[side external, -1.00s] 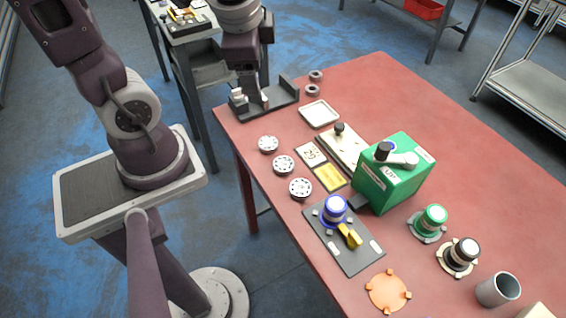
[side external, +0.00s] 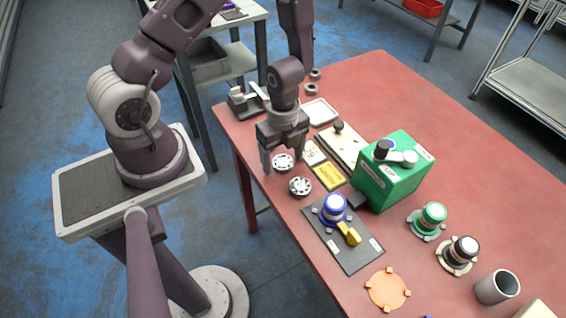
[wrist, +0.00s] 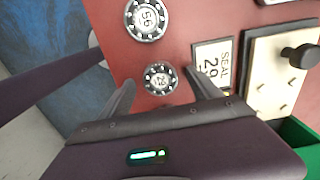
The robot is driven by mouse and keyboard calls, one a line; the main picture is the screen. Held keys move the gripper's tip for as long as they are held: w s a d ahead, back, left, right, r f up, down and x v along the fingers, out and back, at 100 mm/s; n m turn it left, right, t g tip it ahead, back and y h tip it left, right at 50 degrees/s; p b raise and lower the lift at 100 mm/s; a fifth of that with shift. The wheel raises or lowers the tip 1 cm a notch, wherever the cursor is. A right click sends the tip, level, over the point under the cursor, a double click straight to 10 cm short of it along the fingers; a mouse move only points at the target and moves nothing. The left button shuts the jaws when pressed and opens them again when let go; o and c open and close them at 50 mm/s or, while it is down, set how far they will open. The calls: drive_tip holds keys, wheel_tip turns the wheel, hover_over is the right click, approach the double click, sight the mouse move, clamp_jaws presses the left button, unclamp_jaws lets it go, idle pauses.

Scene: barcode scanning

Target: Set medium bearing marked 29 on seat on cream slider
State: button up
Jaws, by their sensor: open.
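A round metal bearing marked 29 (wrist: 160,78) lies on the red table, between my fingers in the wrist view. It appears to be the middle bearing (side external: 283,163) in the side view. My gripper (wrist: 162,92) is open and empty, pointing down above it; my gripper (side external: 284,158) also shows in the side view. The cream slider (side external: 345,149) is a flat plate with a dark knob, right of my gripper; part of it (wrist: 272,75) shows in the wrist view. A card marked 29 (wrist: 212,66) lies between bearing and slider.
Another bearing (wrist: 146,18), its number hard to read, lies beyond. A green box (side external: 395,175) stands right of the slider. A dark plate (side external: 345,245) holds a blue-ringed part. The table edge is close on the left.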

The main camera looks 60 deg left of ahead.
clamp_jaws()
wheel_tip(320, 180, up, 10)
wheel_tip(320, 180, up, 2)
hover_over(355, 151)
wheel_tip(355, 151, down, 10)
drive_tip(key=shift+r, duration=0.2)
idle(0.4)
